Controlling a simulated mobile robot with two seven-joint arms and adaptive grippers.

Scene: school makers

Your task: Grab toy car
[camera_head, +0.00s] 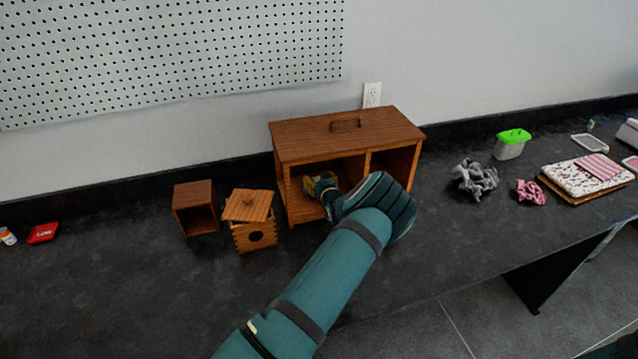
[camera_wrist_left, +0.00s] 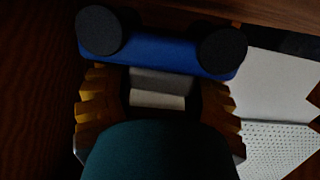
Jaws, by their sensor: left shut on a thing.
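The toy car (camera_wrist_left: 160,55) is blue with black wheels and fills the top of the left wrist view. My left gripper (camera_wrist_left: 160,88) has its ridged yellow fingers on either side of it and is shut on it. In the head view my left gripper (camera_head: 312,186) reaches into the left compartment of a brown wooden cabinet (camera_head: 345,132) with a handle on top. The car cannot be made out there, with the gripper and compartment shade over it. My right gripper is not in view.
Left of the cabinet stand a small open wooden box (camera_head: 193,190) and a lidded wooden box (camera_head: 256,236). To the right are a grey crumpled cloth (camera_head: 475,178), a pink one (camera_head: 530,192) and a green-lidded container (camera_head: 511,144). The black counter (camera_head: 130,290) is clear at front left.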

